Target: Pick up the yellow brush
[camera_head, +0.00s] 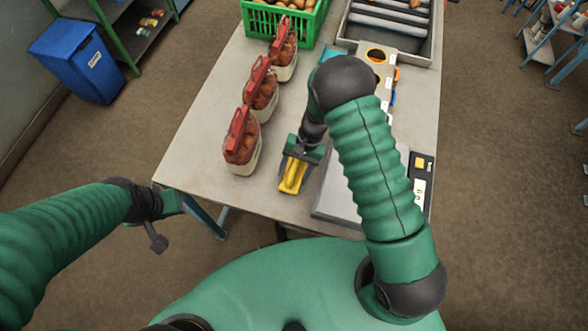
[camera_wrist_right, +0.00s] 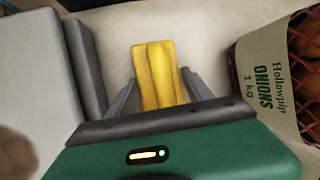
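The yellow brush (camera_head: 292,177) is near the front edge of the grey table, left of the scale. My right gripper (camera_head: 299,162) is over it, pointing down. In the right wrist view the brush (camera_wrist_right: 158,75) is between the two grey fingers (camera_wrist_right: 161,92), one close on each side. I cannot tell whether they press on it or whether it is lifted; its underside is hidden. My left gripper (camera_head: 165,212) is off the table's front left corner, away from the brush; its fingers do not show clearly.
Several onion sacks with red tops stand in a row left of the brush; the nearest sack (camera_head: 242,143) also shows in the wrist view (camera_wrist_right: 277,85). The scale (camera_head: 342,198) is close on the right. A green crate (camera_head: 277,22) and a roller tray (camera_head: 350,38) are farther back.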

